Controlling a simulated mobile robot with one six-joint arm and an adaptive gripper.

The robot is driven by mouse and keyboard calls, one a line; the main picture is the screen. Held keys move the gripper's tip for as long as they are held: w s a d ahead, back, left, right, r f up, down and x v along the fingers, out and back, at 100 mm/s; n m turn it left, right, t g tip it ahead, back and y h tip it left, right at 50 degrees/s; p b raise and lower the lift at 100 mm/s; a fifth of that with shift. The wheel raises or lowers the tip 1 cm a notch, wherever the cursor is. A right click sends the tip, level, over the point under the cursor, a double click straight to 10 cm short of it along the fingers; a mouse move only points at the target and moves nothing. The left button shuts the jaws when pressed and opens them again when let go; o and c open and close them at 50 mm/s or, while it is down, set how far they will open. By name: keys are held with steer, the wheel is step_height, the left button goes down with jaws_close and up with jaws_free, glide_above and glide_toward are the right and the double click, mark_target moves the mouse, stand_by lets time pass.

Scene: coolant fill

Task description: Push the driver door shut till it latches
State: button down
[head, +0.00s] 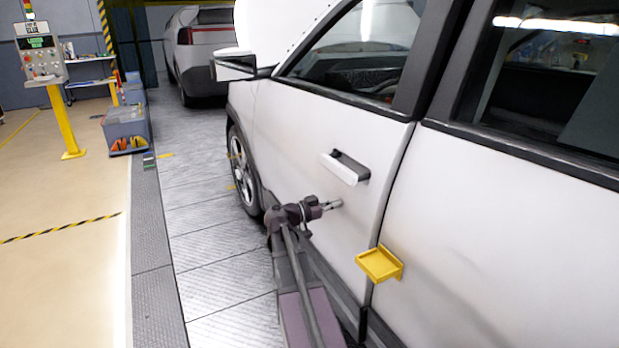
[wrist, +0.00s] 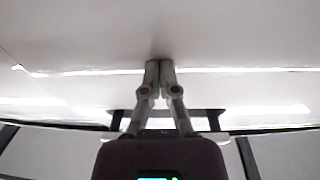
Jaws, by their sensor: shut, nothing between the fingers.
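The driver door (head: 290,150) is the white front door of the car in the head view. It looks flush or nearly flush with the body, with a dark seam along its rear edge; I cannot tell whether it is latched. Its handle (head: 346,167) sits near that edge. My gripper (head: 338,204) is shut and empty, its fingertips at the door skin below the handle. In the wrist view the closed fingertips (wrist: 159,66) point at the white door panel (wrist: 160,30). Whether they touch it is hard to tell.
A yellow block (head: 380,263) sits on the car side across the seam, right of my gripper. The side mirror (head: 235,66) juts out ahead. A control post (head: 62,110) and a grey bin (head: 126,128) stand left. The floor (head: 200,215) beside the car is clear.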

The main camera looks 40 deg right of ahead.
steer(key=shift+s+d, duration=0.1)
steer(key=shift+d, duration=0.1)
steer(key=shift+x, duration=0.9)
steer(key=v, duration=1)
steer(key=shift+t, duration=0.3)
steer(key=shift+s+a, duration=0.1)
steer(key=shift+a, duration=0.05)
stand_by(0.5)
